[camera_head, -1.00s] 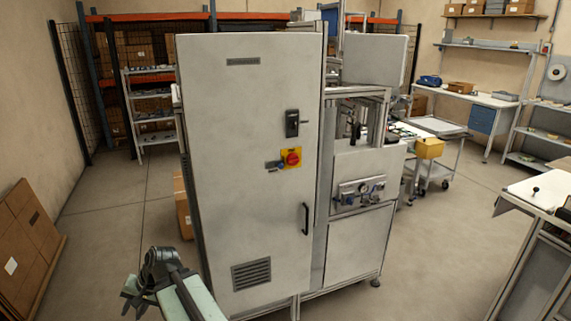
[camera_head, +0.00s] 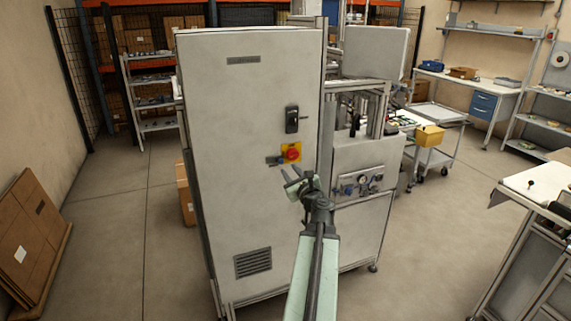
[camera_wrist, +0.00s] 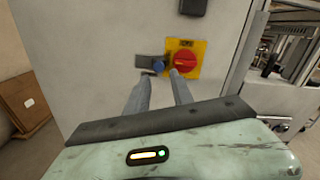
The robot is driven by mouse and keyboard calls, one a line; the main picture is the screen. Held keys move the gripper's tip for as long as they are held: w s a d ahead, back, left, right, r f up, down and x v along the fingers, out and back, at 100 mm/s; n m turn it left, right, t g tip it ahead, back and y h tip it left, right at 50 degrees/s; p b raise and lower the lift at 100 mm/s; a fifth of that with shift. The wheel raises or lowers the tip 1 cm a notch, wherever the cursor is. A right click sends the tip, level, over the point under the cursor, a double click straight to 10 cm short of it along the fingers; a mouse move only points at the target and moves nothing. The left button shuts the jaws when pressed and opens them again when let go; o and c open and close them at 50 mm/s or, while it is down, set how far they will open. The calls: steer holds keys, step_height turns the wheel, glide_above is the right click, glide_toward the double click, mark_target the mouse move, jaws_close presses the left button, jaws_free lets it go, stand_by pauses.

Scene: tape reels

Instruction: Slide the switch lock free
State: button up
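A red rotary switch (camera_head: 291,153) on a yellow plate is mounted on the grey cabinet door; it also shows in the wrist view (camera_wrist: 185,62). The switch lock, a grey bar with a blue knob (camera_wrist: 159,66), lies across the plate's left edge, left of the red switch. It shows small in the head view (camera_head: 273,160). My gripper (camera_wrist: 161,76) is open and empty, its tips just below the blue knob in the wrist view, one to each side. In the head view my gripper (camera_head: 291,176) is below the switch. Whether the tips touch anything, I cannot tell.
The cabinet door (camera_head: 235,200) has a dark handle (camera_head: 292,119) above the switch and a vent below. A machine frame with gauges (camera_head: 360,183) stands to its right. A workbench (camera_head: 535,185) is at the right, flat cartons (camera_head: 32,235) at the left. Floor between is clear.

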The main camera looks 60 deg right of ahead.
mark_target(282, 162)
steer(key=x, duration=0.6)
steer(key=shift+w+d, duration=0.1)
steer(key=shift+w, duration=0.1)
jaws_close()
stand_by(1.1)
